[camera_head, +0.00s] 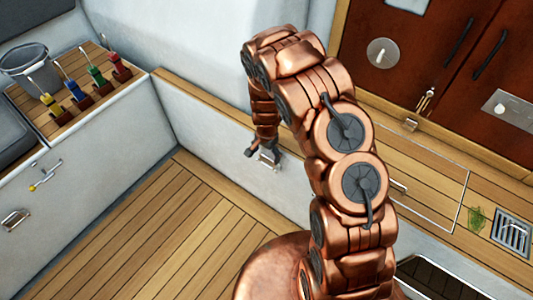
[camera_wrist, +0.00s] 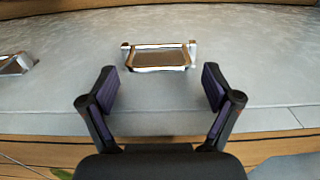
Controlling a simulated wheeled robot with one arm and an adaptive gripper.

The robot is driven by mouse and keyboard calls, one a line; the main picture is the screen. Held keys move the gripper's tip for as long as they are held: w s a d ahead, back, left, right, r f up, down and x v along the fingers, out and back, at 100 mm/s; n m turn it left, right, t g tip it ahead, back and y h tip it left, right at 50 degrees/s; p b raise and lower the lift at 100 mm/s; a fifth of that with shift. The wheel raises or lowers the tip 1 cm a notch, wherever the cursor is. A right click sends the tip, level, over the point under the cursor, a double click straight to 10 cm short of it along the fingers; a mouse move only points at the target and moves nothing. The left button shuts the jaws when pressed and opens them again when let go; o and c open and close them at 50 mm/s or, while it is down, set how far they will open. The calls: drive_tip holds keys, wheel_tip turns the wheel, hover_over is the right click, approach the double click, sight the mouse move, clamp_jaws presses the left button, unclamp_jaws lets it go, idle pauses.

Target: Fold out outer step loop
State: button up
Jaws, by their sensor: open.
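A step loop (camera_wrist: 160,57) with a bright metal frame around a brown inner area is on the pale grey wall in the wrist view. It is ahead of my gripper (camera_wrist: 160,88), between the lines of the two fingers and apart from them. My gripper is open and empty. A second metal loop (camera_wrist: 15,64) is partly cut off at the left edge. I cannot tell which of the two is the outer one. In the head view my gripper (camera_head: 262,155) is close to the white wall, and a metal loop (camera_head: 268,160) shows partly behind it.
A wooden ledge (camera_head: 200,95) runs along the top of the white wall (camera_head: 215,125). A planked floor (camera_head: 175,225) lies below. At the left, a counter holds a grey bucket (camera_head: 25,62) and several coloured handles. Dark red doors (camera_head: 430,60) and a drain grate (camera_head: 511,232) are at the right.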

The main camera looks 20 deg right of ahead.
drive_tip(key=shift+c, duration=0.2)
drive_tip(key=c, duration=1.2)
drive_tip(key=shift+o, duration=0.2)
